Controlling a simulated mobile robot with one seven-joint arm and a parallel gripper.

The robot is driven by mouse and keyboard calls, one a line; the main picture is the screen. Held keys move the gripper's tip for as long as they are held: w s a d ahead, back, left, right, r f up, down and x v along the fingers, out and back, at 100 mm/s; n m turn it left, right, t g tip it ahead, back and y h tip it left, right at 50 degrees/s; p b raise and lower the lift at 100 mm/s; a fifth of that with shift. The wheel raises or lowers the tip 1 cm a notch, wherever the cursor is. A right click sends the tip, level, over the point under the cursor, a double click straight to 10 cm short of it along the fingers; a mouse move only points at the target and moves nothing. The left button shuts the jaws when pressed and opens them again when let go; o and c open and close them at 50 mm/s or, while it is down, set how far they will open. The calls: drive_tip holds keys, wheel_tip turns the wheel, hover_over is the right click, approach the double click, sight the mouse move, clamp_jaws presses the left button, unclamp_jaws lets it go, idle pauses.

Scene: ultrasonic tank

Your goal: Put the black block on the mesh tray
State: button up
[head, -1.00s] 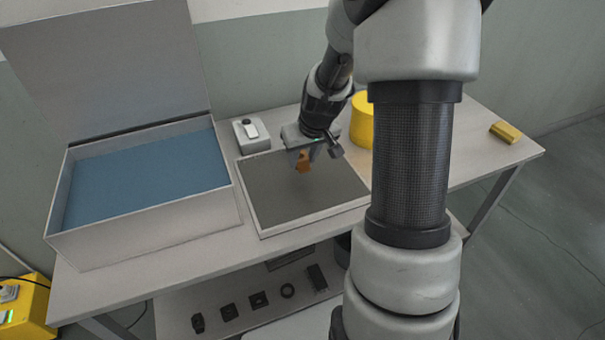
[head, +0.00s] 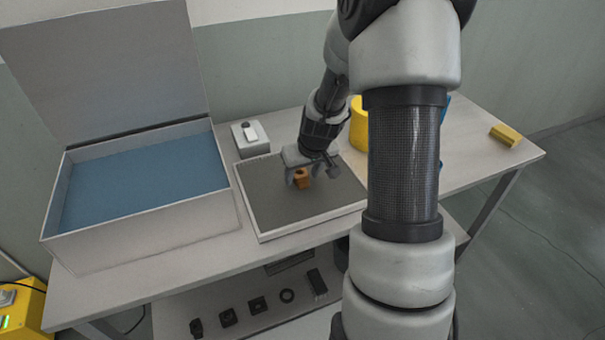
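The mesh tray (head: 265,205), a dark grey panel in a light frame, lies on the table right of the blue-lined box. My gripper (head: 303,178) is over its right half, pointing down, with a small orange block (head: 302,179) with a dark hole between its fingers. The gripper seems shut on this block; whether the block touches the mesh is hard to tell. No black block is in my gripper or on the tray. A black block (head: 317,282) is on the lower shelf, at the right end of a row of dark parts.
An open box (head: 140,220) with a blue inside stands at the left. A small grey device (head: 250,138) stands behind the tray. A yellow round container (head: 358,125) is partly hidden by my arm. A yellow block (head: 505,135) lies at the table's right end.

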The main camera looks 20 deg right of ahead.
drive_tip(key=shift+r, duration=0.4)
drive_tip(key=p+v, duration=0.1)
drive_tip(key=v, duration=1)
drive_tip(key=shift+s+r+p, duration=0.15)
drive_tip(key=shift+r+p, duration=0.1)
drive_tip(key=shift+p, duration=0.15)
idle(0.6)
